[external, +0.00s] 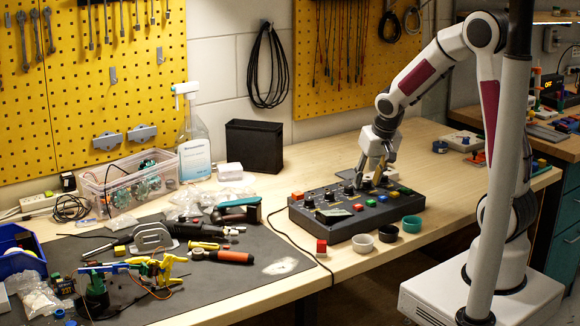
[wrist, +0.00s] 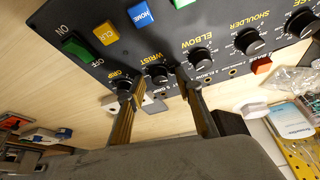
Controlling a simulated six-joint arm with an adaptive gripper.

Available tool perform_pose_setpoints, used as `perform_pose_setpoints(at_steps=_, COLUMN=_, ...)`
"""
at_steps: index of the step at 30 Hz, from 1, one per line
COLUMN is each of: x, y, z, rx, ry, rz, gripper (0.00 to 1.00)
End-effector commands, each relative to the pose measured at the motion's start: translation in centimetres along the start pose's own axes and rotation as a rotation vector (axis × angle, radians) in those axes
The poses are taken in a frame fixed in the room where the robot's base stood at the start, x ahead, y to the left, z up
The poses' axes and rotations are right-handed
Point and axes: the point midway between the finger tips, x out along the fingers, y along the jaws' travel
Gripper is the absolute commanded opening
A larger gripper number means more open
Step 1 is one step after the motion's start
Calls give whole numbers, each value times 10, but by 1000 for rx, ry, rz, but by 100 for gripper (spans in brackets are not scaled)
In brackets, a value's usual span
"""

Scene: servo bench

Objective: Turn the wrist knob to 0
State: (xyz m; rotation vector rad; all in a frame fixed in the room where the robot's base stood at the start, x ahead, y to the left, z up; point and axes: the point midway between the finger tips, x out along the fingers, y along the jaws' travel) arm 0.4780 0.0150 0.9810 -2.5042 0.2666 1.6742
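The dark control box (external: 345,227) stands on the bench with a row of black knobs. In the wrist view its panel (wrist: 180,25) fills the top, with knobs labelled GRIP, WRIST, ELBOW and SHOULDER. The wrist knob (wrist: 158,74) is black and round; its exact setting is too small to read. My gripper (wrist: 155,78) is open, pointing down at the panel, with one finger on each side of the wrist knob. I cannot tell if the fingers touch it. In the external view my gripper (external: 373,178) is over the back of the box and partly hides the knobs there.
The grip knob (wrist: 125,88) and elbow knob (wrist: 201,58) sit close to my fingers. Red, white, black and green small items (external: 362,243) stand before the box. Tools lie on the dark mat (external: 235,283) at left. A black bin (external: 254,147) stands behind.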

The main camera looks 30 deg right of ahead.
Motion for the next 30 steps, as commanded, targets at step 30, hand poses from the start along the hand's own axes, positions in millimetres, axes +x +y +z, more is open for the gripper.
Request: perform_pose_setpoints(at_steps=30, x=0, y=-2, z=0, rx=275, ry=1, rz=114, gripper=35)
